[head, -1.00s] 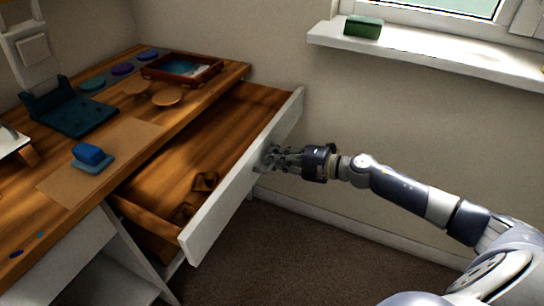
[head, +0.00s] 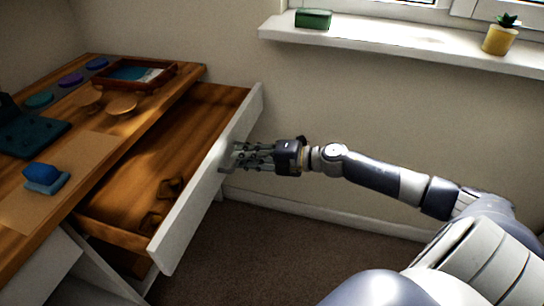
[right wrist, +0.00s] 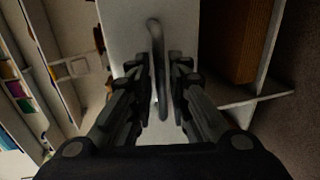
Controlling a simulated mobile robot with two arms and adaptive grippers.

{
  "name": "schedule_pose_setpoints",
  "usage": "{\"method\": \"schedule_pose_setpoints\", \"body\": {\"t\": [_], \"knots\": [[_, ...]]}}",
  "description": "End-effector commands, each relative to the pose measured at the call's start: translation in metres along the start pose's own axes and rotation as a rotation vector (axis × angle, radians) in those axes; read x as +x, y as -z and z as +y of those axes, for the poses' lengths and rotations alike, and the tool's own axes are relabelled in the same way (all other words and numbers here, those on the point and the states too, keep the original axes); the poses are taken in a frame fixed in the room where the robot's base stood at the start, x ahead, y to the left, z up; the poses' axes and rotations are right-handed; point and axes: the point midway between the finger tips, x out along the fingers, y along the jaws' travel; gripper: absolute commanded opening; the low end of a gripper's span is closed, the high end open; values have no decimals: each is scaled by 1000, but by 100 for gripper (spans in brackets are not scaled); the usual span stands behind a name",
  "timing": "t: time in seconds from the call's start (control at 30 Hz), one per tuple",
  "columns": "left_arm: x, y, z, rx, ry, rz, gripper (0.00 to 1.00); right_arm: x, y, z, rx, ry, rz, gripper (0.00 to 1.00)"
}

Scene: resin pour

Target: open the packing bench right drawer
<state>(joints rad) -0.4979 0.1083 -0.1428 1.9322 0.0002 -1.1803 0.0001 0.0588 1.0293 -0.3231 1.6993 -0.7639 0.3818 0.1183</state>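The packing bench right drawer stands pulled well out, its white front (head: 185,222) away from the bench (head: 130,122) and its brown wooden inside showing. My right gripper (head: 236,157) is at the outer face of the drawer front. In the right wrist view, the grey bar handle (right wrist: 156,45) runs between the two fingers of my right gripper (right wrist: 161,98). The fingers look apart, with a small gap beside the bar, so they seem to be around it rather than clamped on it. My left gripper is not in view.
Small dark brown items (head: 170,187) lie in the drawer. A blue block (head: 42,174), a framed tray (head: 135,76) and round discs stand on the bench. A windowsill (head: 400,42) holds a green box (head: 313,18) and a yellow plant pot (head: 499,40). The carpet is clear.

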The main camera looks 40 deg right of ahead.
Motion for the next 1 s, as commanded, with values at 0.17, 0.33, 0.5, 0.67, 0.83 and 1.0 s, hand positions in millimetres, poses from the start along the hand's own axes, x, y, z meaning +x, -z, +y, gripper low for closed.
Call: {"method": "schedule_pose_setpoints", "body": {"t": [0.17, 0.33, 0.5, 0.67, 0.83, 1.0], "knots": [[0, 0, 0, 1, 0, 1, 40, -23, 0, -2, 1, 4, -1, 17], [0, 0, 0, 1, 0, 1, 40, -42, 0, -2, 2, 4, 0, 17], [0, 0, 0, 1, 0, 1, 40, -60, 0, -2, 1, 4, 0, 17], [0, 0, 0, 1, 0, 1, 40, -76, 0, -2, 0, 4, 0, 17], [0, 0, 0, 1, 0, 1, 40, -90, 0, -1, 1, 2, 0, 17], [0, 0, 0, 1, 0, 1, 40, -97, 0, 0, -1, 1, 0, 17]]}}
